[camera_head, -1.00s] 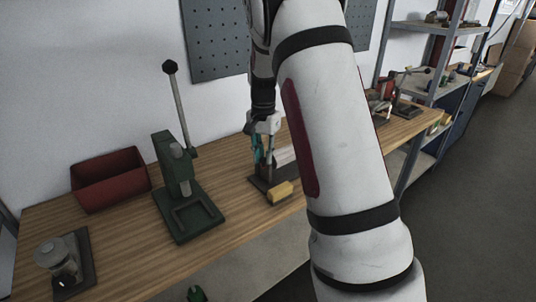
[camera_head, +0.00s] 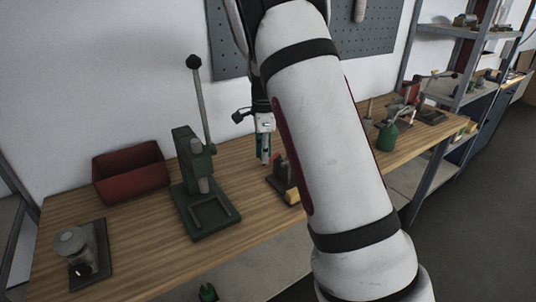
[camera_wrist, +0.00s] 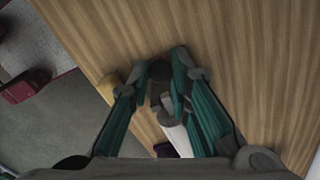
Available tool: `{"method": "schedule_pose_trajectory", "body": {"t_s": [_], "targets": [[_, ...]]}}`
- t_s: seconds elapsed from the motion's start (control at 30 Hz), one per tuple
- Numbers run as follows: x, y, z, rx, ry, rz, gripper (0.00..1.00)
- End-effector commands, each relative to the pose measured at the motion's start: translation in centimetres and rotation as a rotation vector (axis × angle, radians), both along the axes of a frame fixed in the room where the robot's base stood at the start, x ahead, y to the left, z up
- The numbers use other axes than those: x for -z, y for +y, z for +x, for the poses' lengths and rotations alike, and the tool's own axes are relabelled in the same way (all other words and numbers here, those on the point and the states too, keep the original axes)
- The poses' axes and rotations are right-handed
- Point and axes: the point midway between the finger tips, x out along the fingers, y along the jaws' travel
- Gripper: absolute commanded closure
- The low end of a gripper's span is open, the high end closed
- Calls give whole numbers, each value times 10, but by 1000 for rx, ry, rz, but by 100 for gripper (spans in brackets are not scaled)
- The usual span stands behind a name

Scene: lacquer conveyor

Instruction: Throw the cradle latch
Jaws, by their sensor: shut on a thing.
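The cradle (camera_head: 278,183) is a dark base on the bench with a yellow block (camera_head: 292,197) at its front end; my arm hides much of it in the head view. In the wrist view a white cylinder (camera_wrist: 174,136) lies below my fingers, with the yellow block (camera_wrist: 107,88) at left. My gripper (camera_wrist: 160,74), with teal fingers, is shut on a dark round knob (camera_wrist: 159,70). The knob looks like the latch lever's end, but its lever is mostly hidden. In the head view my gripper (camera_head: 264,158) points down just left of the cradle.
A green lever press (camera_head: 190,165) and a red bin (camera_head: 130,172) stand left on the wooden bench (camera_head: 140,235). A glass jar on a dark plate (camera_head: 75,245) is at the front left. A green can (camera_head: 386,137) stands right of my arm.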

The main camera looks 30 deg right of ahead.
Motion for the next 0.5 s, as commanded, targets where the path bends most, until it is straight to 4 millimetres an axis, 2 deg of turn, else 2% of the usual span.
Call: {"method": "schedule_pose_trajectory", "body": {"t_s": [0.5], "targets": [[-1,2,8,108,-4,-1,100]]}}
